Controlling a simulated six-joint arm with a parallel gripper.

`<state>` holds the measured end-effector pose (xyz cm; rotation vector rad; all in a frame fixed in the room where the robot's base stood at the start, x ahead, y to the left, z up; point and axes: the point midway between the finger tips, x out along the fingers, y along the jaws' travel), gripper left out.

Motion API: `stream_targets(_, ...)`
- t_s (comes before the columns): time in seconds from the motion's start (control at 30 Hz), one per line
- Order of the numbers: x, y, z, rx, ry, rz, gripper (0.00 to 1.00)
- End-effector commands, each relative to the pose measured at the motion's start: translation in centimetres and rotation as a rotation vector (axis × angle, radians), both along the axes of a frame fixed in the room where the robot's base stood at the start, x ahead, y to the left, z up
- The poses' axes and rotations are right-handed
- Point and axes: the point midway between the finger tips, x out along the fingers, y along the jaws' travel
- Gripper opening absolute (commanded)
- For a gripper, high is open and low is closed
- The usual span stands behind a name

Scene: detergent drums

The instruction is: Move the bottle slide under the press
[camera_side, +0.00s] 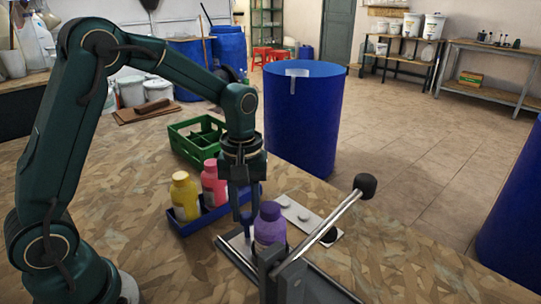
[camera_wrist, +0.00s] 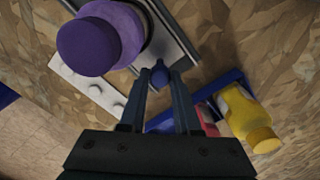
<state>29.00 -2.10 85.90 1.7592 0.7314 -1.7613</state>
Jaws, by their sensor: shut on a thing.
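The purple bottle (camera_side: 270,228) stands upright on the slide in a metal track (camera_side: 232,244) on the table. It also shows at the upper left of the wrist view (camera_wrist: 92,45). The press has a metal lever (camera_side: 325,224) with a black knob, raised to the right of the bottle. My gripper (camera_side: 243,216) points down just left of the bottle. In the wrist view, its fingers close on a small dark blue knob (camera_wrist: 160,77), which appears to be the slide's handle. The fingers partly hide the knob. The slide's plate is mostly hidden.
A blue tray (camera_side: 206,220) with a yellow bottle (camera_side: 185,197) and a pink bottle (camera_side: 212,183) stands left of my gripper. A green crate (camera_side: 193,143) is behind them. A white plate with round studs (camera_side: 300,214) lies behind the bottle. A large blue drum (camera_side: 304,120) stands beyond the table.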

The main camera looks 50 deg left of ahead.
Motion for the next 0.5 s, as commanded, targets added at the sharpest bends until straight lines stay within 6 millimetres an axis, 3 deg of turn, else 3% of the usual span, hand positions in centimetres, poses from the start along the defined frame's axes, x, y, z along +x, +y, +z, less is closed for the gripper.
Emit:
stream_targets(0.3,0.1,-7.5,0.1,-0.004,-0.005,-0.010,0.00)
stream_targets(0.5,0.1,-10.9,0.1,-0.004,-0.006,-0.005,0.00)
